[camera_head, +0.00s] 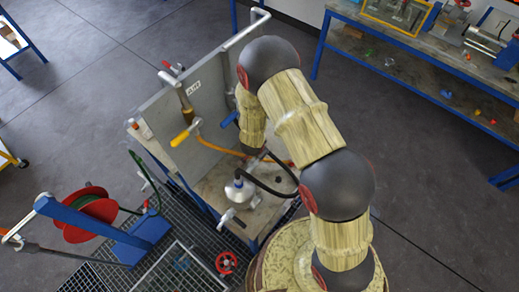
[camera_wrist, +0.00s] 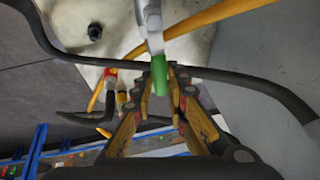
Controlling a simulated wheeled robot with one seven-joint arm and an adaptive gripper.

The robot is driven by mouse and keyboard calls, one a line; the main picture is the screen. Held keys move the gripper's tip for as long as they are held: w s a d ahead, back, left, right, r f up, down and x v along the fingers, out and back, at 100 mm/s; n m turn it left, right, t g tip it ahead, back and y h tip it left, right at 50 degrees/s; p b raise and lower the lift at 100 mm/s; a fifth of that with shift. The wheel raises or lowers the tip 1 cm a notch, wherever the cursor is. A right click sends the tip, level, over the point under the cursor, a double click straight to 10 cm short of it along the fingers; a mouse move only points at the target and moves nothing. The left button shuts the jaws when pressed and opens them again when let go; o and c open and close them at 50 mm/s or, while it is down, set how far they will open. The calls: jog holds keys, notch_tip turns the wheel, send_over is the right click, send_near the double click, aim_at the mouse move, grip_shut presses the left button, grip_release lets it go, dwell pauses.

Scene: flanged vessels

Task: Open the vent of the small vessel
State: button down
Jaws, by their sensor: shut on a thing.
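The small silver vessel (camera_head: 240,191) stands on the stained bench top (camera_head: 262,213), below and left of my arm's end in the head view. In the wrist view a silver lever (camera_wrist: 151,30) comes down from the top edge and ends in a green grip (camera_wrist: 159,76). My gripper (camera_wrist: 161,80) has its two fingers closed on this green grip, one on each side. Which fitting the lever belongs to cannot be told from the wrist view. In the head view my fingertips and the green grip are hidden by the arm.
A grey panel (camera_head: 205,105) carries yellow-handled (camera_head: 180,138) and blue-handled (camera_head: 229,119) valves. A black hose (camera_wrist: 250,82) passes close behind my fingers; an orange hose (camera_wrist: 225,12) runs above it. A red hose reel (camera_head: 90,210) stands left.

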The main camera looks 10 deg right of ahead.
jog(key=c, duration=1.7)
grip_release()
jog(key=shift+c, duration=0.2)
jog(key=shift+r, duration=0.1)
jog(key=v, duration=1.1)
jog(key=shift+s+r, duration=0.25)
jog(key=shift+r, duration=0.05)
jog(key=shift+a, duration=0.1)
